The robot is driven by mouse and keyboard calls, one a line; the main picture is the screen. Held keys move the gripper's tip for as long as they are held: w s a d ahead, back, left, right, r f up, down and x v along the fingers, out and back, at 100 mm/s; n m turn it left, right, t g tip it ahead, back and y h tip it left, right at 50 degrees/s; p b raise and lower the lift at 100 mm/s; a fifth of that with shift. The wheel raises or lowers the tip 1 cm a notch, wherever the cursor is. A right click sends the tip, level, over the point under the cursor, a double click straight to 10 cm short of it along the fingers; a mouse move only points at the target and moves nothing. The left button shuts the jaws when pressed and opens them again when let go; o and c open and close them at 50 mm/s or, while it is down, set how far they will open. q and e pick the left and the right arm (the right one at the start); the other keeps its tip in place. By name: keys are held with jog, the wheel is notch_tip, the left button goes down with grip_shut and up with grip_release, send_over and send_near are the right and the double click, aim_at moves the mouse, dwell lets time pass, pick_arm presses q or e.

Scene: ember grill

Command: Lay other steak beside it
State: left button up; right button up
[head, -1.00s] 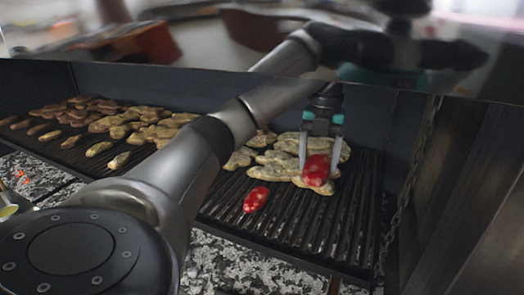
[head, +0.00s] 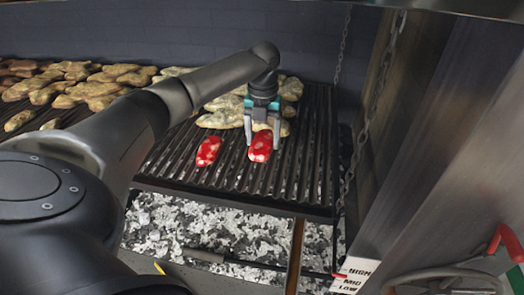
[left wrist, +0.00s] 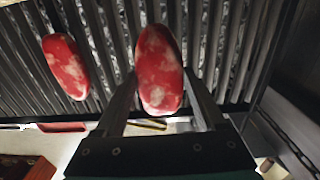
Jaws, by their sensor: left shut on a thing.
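A red marbled steak (head: 208,151) lies on the grill grate (head: 309,150); it also shows at the left of the left wrist view (left wrist: 66,66). My left gripper (head: 262,147) points down over the grate, with its fingers on either side of the other red steak (head: 260,148). That steak shows between the fingers in the left wrist view (left wrist: 159,70). It is to the right of the first steak, with a gap between them. I cannot tell whether it touches the grate. My right gripper is not in view.
Cooked pale pieces (head: 225,112) lie just behind the steaks, and several more cover the grate at left. Bare grate lies in front and to the right. A chain (head: 366,130) hangs at right. Ash and coals (head: 200,222) lie below the front edge.

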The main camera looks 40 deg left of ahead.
aim_at(263, 140)
pick_arm(q)
jog(key=shift+f, duration=2.55)
jog(key=shift+f, duration=0.2)
jog(key=o, duration=1.5)
jog(key=shift+r, duration=0.1)
notch_tip(263, 140, up, 12)
jog(key=shift+r+b, duration=0.1)
jog(key=shift+b, duration=0.2)
